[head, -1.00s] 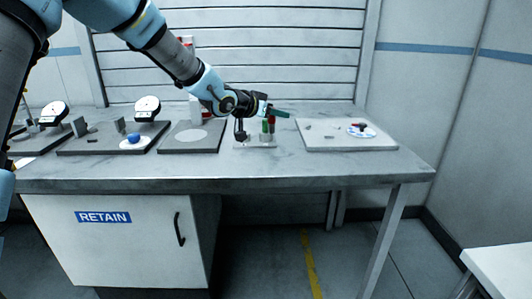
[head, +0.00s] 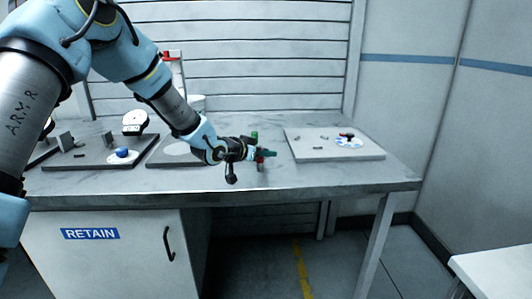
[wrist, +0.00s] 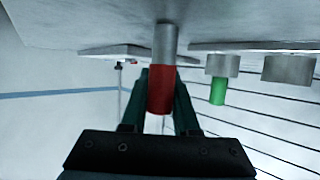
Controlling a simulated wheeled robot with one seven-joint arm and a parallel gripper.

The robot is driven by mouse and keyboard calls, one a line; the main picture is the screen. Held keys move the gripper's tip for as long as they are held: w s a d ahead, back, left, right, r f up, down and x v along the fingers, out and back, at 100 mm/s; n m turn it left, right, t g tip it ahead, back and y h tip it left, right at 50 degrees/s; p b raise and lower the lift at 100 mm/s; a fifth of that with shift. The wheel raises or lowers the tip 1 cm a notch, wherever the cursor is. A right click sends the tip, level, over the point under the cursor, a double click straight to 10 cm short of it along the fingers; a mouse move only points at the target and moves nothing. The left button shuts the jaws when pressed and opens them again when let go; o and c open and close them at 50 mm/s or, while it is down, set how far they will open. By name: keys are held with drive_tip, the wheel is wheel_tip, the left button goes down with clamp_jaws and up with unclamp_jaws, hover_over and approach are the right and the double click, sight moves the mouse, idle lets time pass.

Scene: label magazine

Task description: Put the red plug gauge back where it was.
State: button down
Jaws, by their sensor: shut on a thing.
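The red plug gauge has a red handle (wrist: 160,88) and a grey steel end (wrist: 165,42). My gripper (wrist: 160,95) is shut around the red handle in the wrist view, where the tabletop shows at the top. In the head view the red gauge (head: 260,156) shows at my gripper (head: 266,153), low over the table front. Whether its steel end touches the table I cannot tell. A green plug gauge (head: 254,136) stands behind my gripper; it also shows in the wrist view (wrist: 217,92), beside the red one. My arm and gripper hide most of the gauge stand.
A pale board with small parts (head: 360,155) lies to the right. The bench front right of my gripper is clear.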

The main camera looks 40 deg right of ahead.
drive_tip(key=c, duration=0.7)
unclamp_jaws()
drive_tip(key=shift+o, duration=0.2)
drive_tip(key=shift+r, duration=0.2)
drive_tip(key=b+v, duration=0.1)
drive_tip(key=v, duration=1.1)
drive_tip(key=shift+b, duration=0.3)
